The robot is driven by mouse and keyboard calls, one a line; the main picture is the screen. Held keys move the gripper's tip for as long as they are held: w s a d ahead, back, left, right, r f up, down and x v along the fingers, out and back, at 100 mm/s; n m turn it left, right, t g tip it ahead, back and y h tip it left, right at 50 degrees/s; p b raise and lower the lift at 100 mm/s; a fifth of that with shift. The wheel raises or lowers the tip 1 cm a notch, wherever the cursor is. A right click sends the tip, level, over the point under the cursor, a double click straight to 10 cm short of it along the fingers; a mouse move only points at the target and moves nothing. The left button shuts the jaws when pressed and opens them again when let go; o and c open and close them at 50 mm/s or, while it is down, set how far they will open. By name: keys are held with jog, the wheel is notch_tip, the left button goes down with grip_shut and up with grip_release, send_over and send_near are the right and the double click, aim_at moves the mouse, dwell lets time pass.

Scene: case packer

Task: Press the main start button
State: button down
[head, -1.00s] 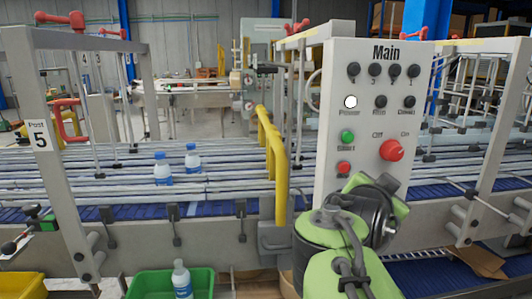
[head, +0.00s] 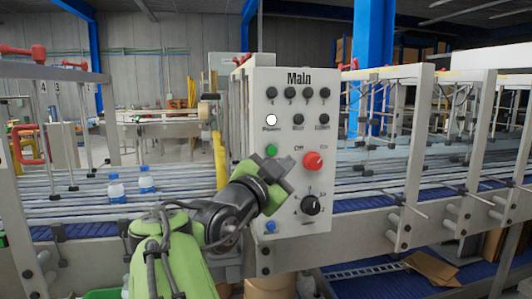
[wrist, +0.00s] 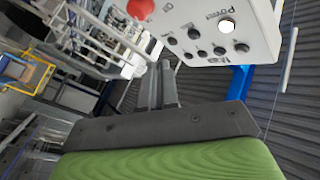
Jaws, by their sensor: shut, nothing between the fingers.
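The white Main control panel (head: 282,88) stands upright in the middle of the head view. Its green start button (head: 271,151) is on the left side, left of the red Off/On knob (head: 313,160). My gripper (head: 284,172) is shut and empty, in front of the panel just below and right of the green button. I cannot tell whether it touches the panel. It hides the spot of the small red button. In the wrist view, the shut fingers (wrist: 157,85) point toward the panel (wrist: 262,38), which appears upside down; the green button is not seen there.
A black selector (head: 310,205) and a blue button (head: 271,227) sit lower on the panel. The white Power lamp (head: 271,120) is lit. Bottles (head: 116,190) stand on the conveyor at left. A yellow guard (head: 221,160) is beside the panel; metal frames stand at right.

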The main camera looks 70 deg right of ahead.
aim_at(272, 155)
jog(key=w+d+p, duration=0.4)
jog(key=d, duration=0.3)
jog(key=shift+w+d, duration=0.25)
dwell(1.8)
jog(key=shift+w+d, duration=0.2)
jog(key=shift+d, duration=0.2)
